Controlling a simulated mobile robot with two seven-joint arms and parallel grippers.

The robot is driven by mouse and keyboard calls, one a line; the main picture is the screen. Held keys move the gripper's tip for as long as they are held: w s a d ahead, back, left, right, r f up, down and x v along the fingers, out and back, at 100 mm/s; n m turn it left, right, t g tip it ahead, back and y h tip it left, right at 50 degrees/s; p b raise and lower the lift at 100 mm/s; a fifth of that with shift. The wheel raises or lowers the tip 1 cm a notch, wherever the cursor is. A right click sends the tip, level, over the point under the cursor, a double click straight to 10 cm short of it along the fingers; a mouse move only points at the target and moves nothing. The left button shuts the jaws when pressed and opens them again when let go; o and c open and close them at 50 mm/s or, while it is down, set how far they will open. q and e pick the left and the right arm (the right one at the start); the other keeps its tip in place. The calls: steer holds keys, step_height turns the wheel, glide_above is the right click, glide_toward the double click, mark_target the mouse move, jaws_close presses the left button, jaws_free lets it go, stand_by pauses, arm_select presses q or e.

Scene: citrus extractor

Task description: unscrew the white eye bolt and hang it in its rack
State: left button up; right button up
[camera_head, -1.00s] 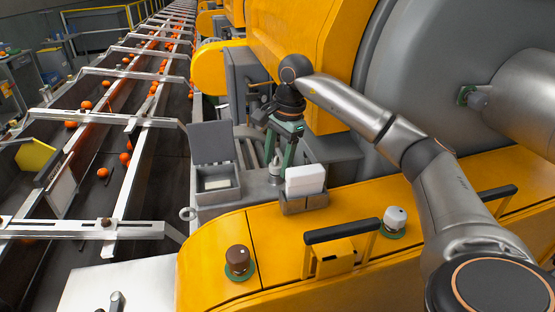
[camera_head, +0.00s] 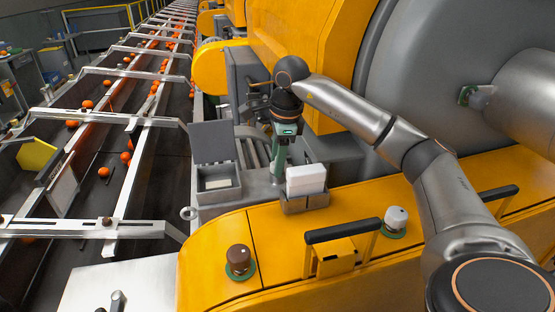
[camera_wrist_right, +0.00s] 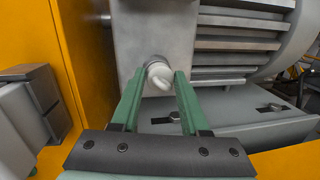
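My right gripper (camera_head: 279,174) points down at the grey machine bed beside the yellow cover. In the right wrist view its two green fingers (camera_wrist_right: 160,76) are apart, one on each side of the white eye bolt (camera_wrist_right: 159,80). The bolt's head shows between the fingertips, seen nearly end-on, in a grey metal plate. A small gap seems to remain at the fingers. In the head view the gripper hides the bolt. I cannot make out which thing is the bolt's rack. My left gripper is not in view.
A white block in a grey holder (camera_head: 306,204) stands just right of the gripper; the block also shows in the wrist view (camera_wrist_right: 18,120). A grey box with its lid up (camera_head: 216,193) stands left. Brown (camera_head: 238,258) and white (camera_head: 396,217) knobs and a black handle (camera_head: 343,231) rise from the yellow cover.

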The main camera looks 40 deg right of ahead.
steer(key=shift+c, duration=1.4)
steer(key=n+y, duration=0.1)
steer(key=n, duration=0.4)
steer(key=shift+d+n, duration=0.1)
steer(key=shift+n, duration=0.3)
steer(key=n+g, duration=0.1)
steer(key=n, duration=0.5)
steer(key=shift+d+y, duration=0.1)
steer(key=shift+y, duration=0.3)
steer(key=o, duration=0.8)
steer(key=shift+c, duration=0.2)
steer(key=m, duration=0.5)
steer(key=shift+t+h, duration=0.3)
steer(key=m, duration=0.3)
steer(key=m+h, duration=0.1)
steer(key=m, duration=0.2)
steer(key=shift+a+m, duration=0.2)
steer(key=shift+m, duration=0.2)
